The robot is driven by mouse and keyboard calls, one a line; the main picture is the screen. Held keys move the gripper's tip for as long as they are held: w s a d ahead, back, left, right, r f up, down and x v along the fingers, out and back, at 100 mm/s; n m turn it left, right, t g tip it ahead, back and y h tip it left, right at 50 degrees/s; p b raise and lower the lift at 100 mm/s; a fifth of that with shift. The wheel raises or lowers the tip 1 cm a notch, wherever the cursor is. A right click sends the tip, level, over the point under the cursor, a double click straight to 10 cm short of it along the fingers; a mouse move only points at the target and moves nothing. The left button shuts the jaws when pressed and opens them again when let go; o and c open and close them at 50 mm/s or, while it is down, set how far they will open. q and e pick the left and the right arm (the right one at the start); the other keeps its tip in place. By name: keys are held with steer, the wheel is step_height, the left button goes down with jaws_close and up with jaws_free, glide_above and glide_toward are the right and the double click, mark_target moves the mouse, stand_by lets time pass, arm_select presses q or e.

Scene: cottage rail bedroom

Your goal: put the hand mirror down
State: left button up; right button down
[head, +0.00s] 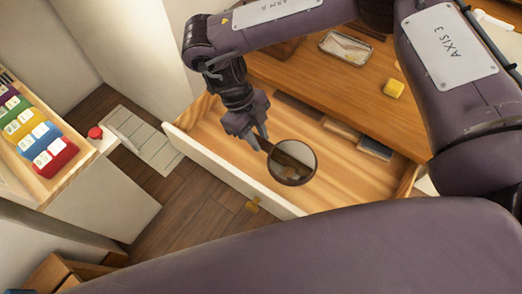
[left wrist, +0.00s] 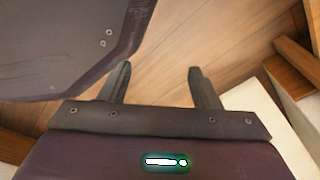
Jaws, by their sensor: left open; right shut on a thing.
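The hand mirror (head: 293,162) has a round glass in a dark brown rim. My right gripper (head: 262,139) is shut on its handle, which the fingers mostly hide. The mirror hangs over the open wooden drawer (head: 215,125), close to its cream front panel; whether it touches the drawer floor I cannot tell. My left gripper (left wrist: 158,78) is open and empty in the left wrist view, with wooden floor beyond its fingers. It does not show in the head view.
Flat items, among them a dark blue one (head: 375,149), lie along the drawer's back. On the desktop (head: 320,85) are a tray (head: 346,47) and a yellow block (head: 393,88).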

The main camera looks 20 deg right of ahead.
mark_target(262, 163)
step_height(262, 163, down, 9)
steer(key=shift+f+b, duration=0.15)
steer(key=shift+b, duration=0.55)
arm_select(q)
steer(key=w, duration=0.2)
steer(key=w+r, duration=0.1)
steer(key=shift+w+d, duration=0.3)
arm_select(e)
steer(key=c, duration=1.2)
jaws_free()
arm_select(q)
steer(key=shift+s, duration=0.1)
arm_select(e)
steer(key=p+v, duration=0.1)
steer(key=v, duration=1.1)
arm_select(q)
steer(key=s, duration=0.2)
steer(key=s+f, duration=0.1)
steer(key=shift+a, duration=0.35)
steer(key=shift+d, duration=0.2)
